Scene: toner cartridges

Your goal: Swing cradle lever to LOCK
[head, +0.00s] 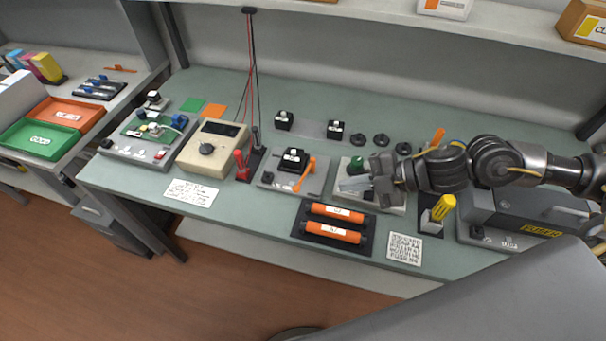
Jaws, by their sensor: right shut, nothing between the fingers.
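The cradle (268,177) is a grey plate on the green bench with a black block (294,159) seated on it. Its orange lever (305,174) stands at the block's right side, slanting across the plate. Any LOCK lettering is too small to read. My right gripper (374,181) is shut and empty, with its arm coming in from the right. It is over a pale fixture (354,193) to the right of the cradle, apart from the lever, and hides part of that fixture. My left gripper is not in view.
A tray with two orange rollers (333,232) lies in front. A beige meter (212,146) and red-handled tool (241,166) stand left of the cradle. A yellow-handled tool (441,208) and the grey fuser unit (540,214) are at right. A shelf (400,24) overhangs the back.

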